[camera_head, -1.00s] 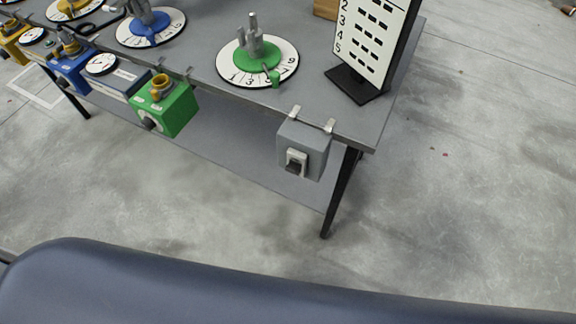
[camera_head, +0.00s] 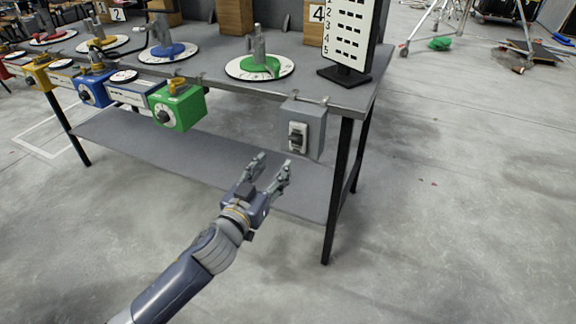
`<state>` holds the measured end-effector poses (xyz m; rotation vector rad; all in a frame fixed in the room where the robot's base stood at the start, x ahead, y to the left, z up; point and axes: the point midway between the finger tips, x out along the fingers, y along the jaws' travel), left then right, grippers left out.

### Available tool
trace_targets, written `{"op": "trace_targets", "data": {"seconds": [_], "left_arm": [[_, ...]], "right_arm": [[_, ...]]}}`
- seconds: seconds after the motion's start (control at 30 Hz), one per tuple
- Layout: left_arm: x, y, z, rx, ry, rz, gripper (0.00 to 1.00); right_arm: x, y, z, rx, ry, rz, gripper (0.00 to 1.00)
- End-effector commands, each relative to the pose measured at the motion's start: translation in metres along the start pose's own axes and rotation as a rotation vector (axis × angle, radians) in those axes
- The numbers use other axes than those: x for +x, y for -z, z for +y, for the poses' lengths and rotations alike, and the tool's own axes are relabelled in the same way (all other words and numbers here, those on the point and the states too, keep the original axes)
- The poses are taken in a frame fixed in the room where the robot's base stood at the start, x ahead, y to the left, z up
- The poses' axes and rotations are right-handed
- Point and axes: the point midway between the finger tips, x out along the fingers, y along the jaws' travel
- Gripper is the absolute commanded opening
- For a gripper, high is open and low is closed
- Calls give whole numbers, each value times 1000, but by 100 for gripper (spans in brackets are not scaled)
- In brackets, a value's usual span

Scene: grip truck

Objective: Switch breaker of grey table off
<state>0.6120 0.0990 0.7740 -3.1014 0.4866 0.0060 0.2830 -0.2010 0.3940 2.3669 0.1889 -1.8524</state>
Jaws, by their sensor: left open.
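The grey table (camera_head: 330,92) stands across the upper part of the head view. The breaker is a grey box (camera_head: 316,127) hung by clips from the table's front edge near its right corner. Its dark switch lever (camera_head: 296,140) sits in a light frame on the front face; its exact position is too small to tell. My left gripper (camera_head: 270,166) is open and empty, with its fingers pointing up toward the breaker. It is a little below and left of the switch, apart from it in the picture. My right gripper does not show.
A green box (camera_head: 179,108) and a blue box (camera_head: 93,90) hang on the same edge, farther left. Dials, including a green one (camera_head: 260,67), and a numbered board (camera_head: 349,38) stand on top. A lower shelf (camera_head: 200,150) and a black table leg (camera_head: 338,195) are close by.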

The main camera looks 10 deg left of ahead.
Motion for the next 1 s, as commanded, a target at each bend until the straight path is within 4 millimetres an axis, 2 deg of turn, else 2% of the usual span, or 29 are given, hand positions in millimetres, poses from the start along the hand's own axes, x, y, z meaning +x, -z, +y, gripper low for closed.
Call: {"op": "trace_targets", "data": {"seconds": [0.17,0.7,1.0], "left_arm": [[10,5,2,-1,-3,10,45],[92,4,1,1,-2,8,45],[107,4,2,0,-3,7,45]], "right_arm": [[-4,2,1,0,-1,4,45],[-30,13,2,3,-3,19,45],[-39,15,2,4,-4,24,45]]}}
